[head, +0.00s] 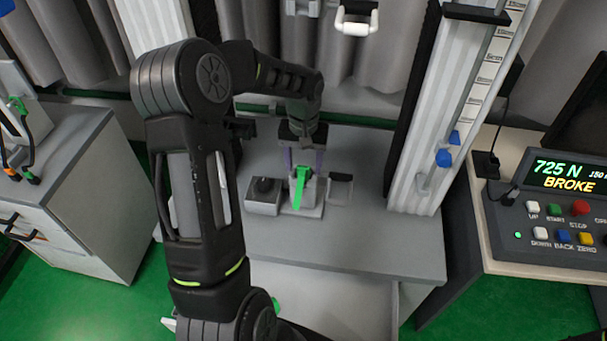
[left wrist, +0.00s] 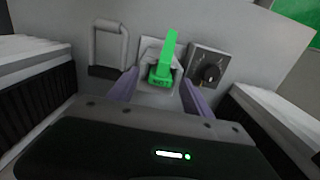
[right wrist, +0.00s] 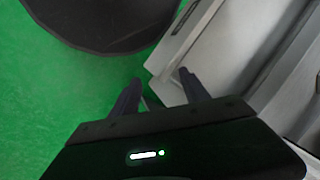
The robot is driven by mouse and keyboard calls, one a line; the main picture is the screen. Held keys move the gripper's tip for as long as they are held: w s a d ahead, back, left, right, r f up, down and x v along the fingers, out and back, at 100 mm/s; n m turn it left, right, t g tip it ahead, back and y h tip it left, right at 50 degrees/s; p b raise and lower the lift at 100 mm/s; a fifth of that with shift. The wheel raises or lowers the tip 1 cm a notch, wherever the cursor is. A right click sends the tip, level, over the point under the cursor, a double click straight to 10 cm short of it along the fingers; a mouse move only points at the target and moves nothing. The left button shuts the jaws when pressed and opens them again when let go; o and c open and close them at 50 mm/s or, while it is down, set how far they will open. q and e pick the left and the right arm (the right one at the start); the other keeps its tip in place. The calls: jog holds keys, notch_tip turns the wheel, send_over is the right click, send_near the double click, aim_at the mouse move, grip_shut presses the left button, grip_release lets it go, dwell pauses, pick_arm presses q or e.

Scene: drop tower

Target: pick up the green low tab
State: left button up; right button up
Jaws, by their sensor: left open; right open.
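The green low tab (head: 300,184) stands up in a light grey block on the grey table, under my left gripper. In the left wrist view the green tab (left wrist: 165,58) rises from a pale base, with small lettering near its foot. My left gripper (head: 303,163) is open, its purple fingers above and on either side of the tab; I cannot tell whether they touch it. My right gripper (right wrist: 158,88) is open and empty, over the green floor beside a grey cabinet; it is not seen in the head view.
A block with a black knob (head: 263,186) stands left of the tab, and a grey handle (head: 340,188) stands right of it. A ribbed white column with a scale (head: 440,110) rises at the right. A control panel (head: 560,205) reads 725 N BROKE.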

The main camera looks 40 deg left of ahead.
pick_arm(q)
jog(key=shift+c, duration=0.2)
grip_shut()
dwell(0.6)
